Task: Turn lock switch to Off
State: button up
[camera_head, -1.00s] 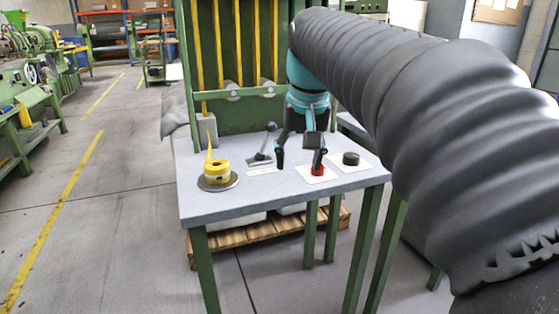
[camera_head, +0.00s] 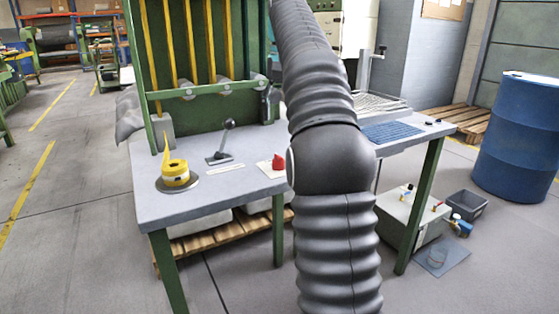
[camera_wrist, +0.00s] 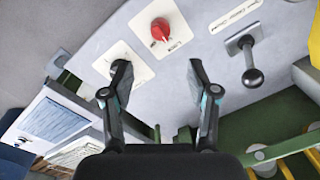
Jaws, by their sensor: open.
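A red rotary switch (camera_wrist: 161,30) on a white plate stands on the grey table top; its lettering is too small to read. It also shows in the head view (camera_head: 278,162), close to the left edge of my arm. A second white plate (camera_wrist: 120,60) lies left of it in the wrist view, partly covered by my left finger. I cannot tell from the labels which is the lock switch. My gripper (camera_wrist: 158,72) is open and empty, with the red switch beyond the gap between its fingertips, apart from them. My arm hides the gripper in the head view.
A black-knobbed lever (camera_wrist: 252,77) stands right of the red switch in the wrist view. A yellow device (camera_head: 175,173) sits on the table's left part.

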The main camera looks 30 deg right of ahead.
aim_at(279, 157)
jog(key=f+b, duration=0.1)
jog(key=f, duration=0.3)
jog(key=f+b, duration=0.2)
jog(key=f, duration=0.2)
jog(key=f+b, duration=0.1)
jog(key=f, duration=0.3)
jog(key=shift+w+a, duration=0.15)
jog(key=shift+a, duration=0.1)
